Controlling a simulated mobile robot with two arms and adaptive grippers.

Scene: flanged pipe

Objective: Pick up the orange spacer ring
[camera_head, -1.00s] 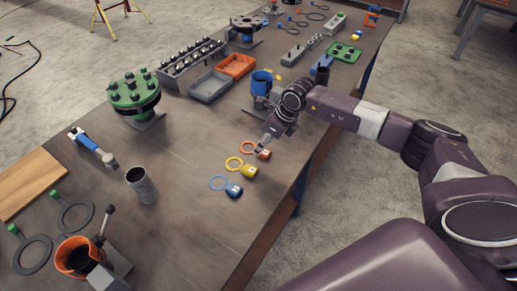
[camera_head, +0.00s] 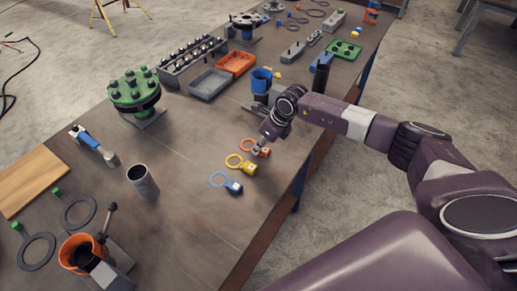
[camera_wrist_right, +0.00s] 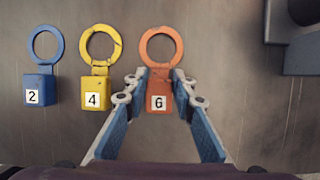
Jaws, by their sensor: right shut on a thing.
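The orange spacer ring (camera_head: 247,145) lies on the workbench (camera_head: 205,222) at the far end of a row of three tagged rings. In the right wrist view it is a flat ring with an orange block (camera_wrist_right: 159,123) bearing a label that reads 6 or G. My right gripper (camera_wrist_right: 159,84) is shut on this block, one finger on each side. The ring part sticks out beyond the fingertips. In the head view my right gripper (camera_head: 258,149) is low at the bench and partly hides the block. My left gripper is not in view.
A yellow ring (camera_wrist_right: 96,90) labelled 4 lies beside the orange one, and a blue ring (camera_wrist_right: 40,82) labelled 2 lies beyond it. A blue cup (camera_head: 262,79) stands behind my right gripper. A grey pipe (camera_head: 143,183) stands to the left. Bench between is clear.

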